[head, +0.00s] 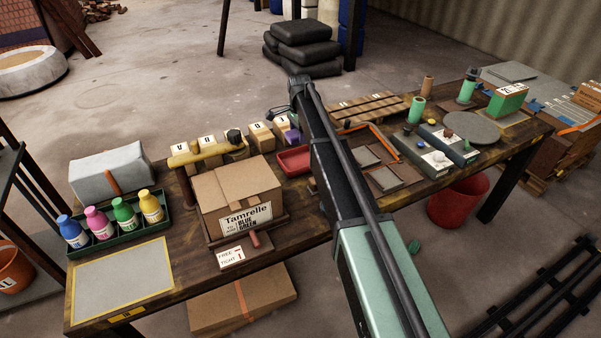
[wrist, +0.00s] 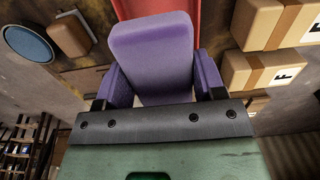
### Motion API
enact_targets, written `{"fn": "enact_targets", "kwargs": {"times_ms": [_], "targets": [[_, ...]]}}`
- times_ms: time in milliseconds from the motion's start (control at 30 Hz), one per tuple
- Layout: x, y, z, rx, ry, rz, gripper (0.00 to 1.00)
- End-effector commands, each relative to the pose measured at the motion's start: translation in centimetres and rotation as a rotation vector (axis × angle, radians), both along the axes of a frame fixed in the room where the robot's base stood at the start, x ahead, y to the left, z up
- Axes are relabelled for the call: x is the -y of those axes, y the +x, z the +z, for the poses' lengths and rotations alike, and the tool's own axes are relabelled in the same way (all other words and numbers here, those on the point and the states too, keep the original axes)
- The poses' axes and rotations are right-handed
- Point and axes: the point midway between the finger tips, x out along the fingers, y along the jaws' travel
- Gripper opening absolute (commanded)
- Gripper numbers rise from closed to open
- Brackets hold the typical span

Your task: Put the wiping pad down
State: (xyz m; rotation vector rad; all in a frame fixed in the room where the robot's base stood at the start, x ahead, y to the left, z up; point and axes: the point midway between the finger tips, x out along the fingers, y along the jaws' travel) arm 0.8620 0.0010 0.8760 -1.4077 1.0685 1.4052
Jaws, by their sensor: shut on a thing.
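The purple wiping pad (wrist: 152,55) fills the middle of the wrist view, between the fingers of my gripper (wrist: 160,82). My gripper is shut on it. In the head view, a small purple patch (head: 292,135) shows beside my arm, behind the red tray; the rest of the gripper is hidden by the arm. A red surface (wrist: 188,8), which looks like the red tray (head: 294,161), shows behind the pad in the wrist view. I cannot tell whether the pad touches anything below it.
A cardboard box (head: 237,198) stands left of the red tray on the wooden bench. Lettered boxes (head: 261,136) stand behind it; two also show at right in the wrist view (wrist: 265,72). A bottle rack (head: 118,236) and a bare grey mat (head: 124,279) are at left.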

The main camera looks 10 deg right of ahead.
Motion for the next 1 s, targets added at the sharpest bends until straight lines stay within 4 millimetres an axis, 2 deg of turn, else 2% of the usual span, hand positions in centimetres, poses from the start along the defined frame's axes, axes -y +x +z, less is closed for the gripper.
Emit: {"fn": "enact_targets", "kwargs": {"times_ms": [33,100,200,400,633,833,1000], "targets": [[0.0,0.0,-3.7,0.000,0.000,0.000,0.44],[0.0,0.0,-5.8,0.000,0.000,0.000,0.44],[0.0,0.0,-7.5,0.000,0.000,0.001,0.44],[0.0,0.0,-7.6,0.000,0.000,0.001,0.44],[0.0,0.0,-11.9,0.000,0.000,0.001,0.44],[0.0,0.0,-11.4,0.000,0.000,0.001,0.44],[0.0,0.0,-11.9,0.000,0.000,0.001,0.44]]}}
